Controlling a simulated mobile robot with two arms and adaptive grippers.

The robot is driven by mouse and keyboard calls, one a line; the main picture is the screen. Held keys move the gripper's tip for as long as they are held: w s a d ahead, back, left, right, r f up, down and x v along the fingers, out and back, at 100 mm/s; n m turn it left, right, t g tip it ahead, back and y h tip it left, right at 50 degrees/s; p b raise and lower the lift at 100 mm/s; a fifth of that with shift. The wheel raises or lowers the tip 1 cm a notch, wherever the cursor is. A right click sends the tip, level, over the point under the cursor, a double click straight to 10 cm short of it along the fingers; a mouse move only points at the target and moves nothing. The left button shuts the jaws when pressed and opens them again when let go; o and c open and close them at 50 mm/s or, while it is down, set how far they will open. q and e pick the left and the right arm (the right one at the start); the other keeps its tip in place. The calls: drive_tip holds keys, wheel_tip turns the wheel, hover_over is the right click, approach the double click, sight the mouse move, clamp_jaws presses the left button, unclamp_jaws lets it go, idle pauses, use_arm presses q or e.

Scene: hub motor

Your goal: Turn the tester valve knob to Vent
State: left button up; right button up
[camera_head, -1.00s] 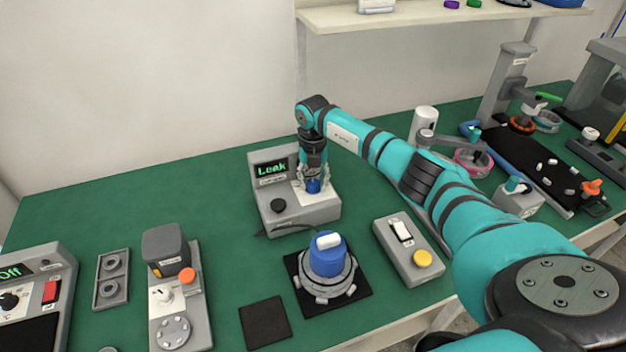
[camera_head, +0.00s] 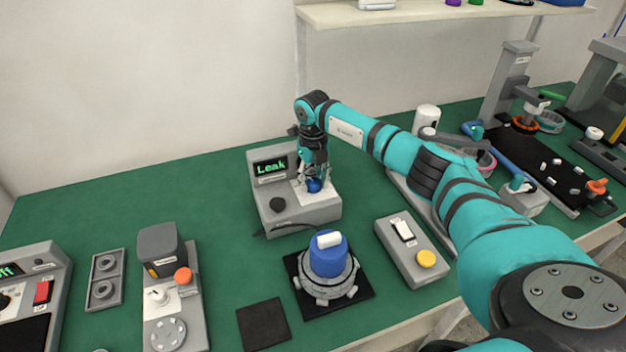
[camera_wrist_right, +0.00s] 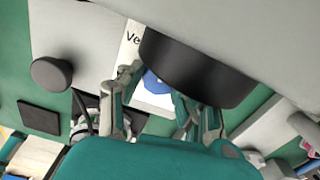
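The grey tester (camera_head: 262,195) stands at the back middle of the table, and its display reads "Leak" in green. Its blue valve knob (camera_head: 314,186) is on the right of its sloped top, over a white label. My right gripper (camera_head: 314,182) points down at the knob, with its fingers on either side. In the right wrist view the blue knob (camera_wrist_right: 156,84) shows between the fingers, partly hidden by a black round part. The label beside it reads "Ve…", the rest covered. Whether the fingers press on the knob is unclear. My left gripper is out of view.
A blue-topped hub motor (camera_head: 328,258) sits on a black mat in front of the tester. A grey switch box (camera_head: 415,262) with a yellow button stands right of it. A dark knob (camera_head: 278,205) is on the tester's left. The green table is clear behind left.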

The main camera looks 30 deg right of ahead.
sight(313, 181)
drive_tip(key=o, duration=0.4)
wheel_tip(313, 181, up, 12)
idle(0.5)
